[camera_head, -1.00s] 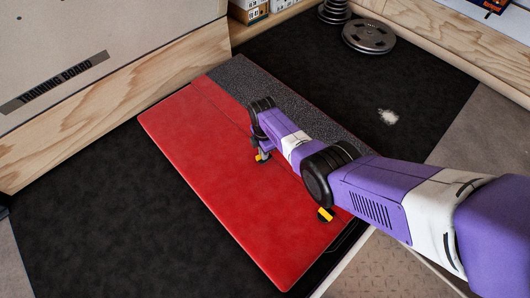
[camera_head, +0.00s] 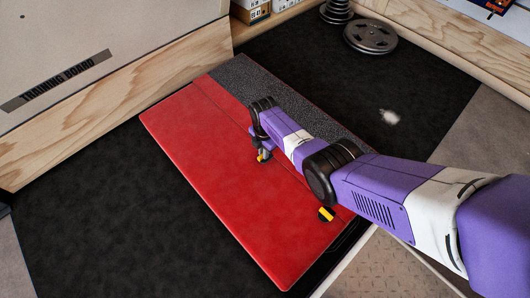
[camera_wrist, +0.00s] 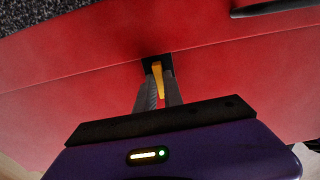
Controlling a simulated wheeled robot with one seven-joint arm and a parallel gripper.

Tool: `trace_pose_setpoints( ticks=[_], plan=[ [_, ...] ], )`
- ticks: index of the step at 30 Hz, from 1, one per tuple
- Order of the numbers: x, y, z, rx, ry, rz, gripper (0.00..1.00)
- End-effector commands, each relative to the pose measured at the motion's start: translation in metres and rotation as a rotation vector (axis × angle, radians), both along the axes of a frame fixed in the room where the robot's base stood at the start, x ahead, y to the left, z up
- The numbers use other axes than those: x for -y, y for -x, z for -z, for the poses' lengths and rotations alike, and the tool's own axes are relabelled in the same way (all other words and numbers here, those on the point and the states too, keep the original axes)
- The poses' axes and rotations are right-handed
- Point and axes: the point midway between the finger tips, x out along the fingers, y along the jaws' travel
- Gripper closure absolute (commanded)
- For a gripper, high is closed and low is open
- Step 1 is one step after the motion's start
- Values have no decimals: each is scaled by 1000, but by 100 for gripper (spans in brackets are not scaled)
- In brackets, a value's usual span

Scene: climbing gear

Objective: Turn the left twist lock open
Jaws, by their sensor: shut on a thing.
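The left twist lock is a small yellow bar on a black base (camera_wrist: 145,65), set on the red panel (camera_head: 200,165). In the head view its yellow part (camera_head: 262,157) shows just below the end of my arm. My gripper (camera_wrist: 158,88) comes down over it, with its two grey fingers shut on the yellow bar, one on each side. In the wrist view the bar stands nearly upright in the picture. The lock's base is partly hidden by the fingers. A second twist lock (camera_head: 326,213), yellow and black, sits to the right on the same panel, clear of the gripper.
The red panel has a grey speckled strip (camera_head: 240,75) along its far side and lies on a black mat (camera_head: 100,215). A wooden-edged training board (camera_head: 90,85) stands at the left. Weight plates (camera_head: 370,37) lie at the back. The mat's left side is free.

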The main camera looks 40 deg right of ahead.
Motion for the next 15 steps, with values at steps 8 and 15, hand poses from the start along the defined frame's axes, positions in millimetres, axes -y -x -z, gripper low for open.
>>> trace_pose_setpoints(
  ticks=[8, 15],
  plan=[
    [-3, 11, 7, -26, -6, -1, 66],
    [-1, 7, 5, -18, -3, 0, 66]
  ],
)
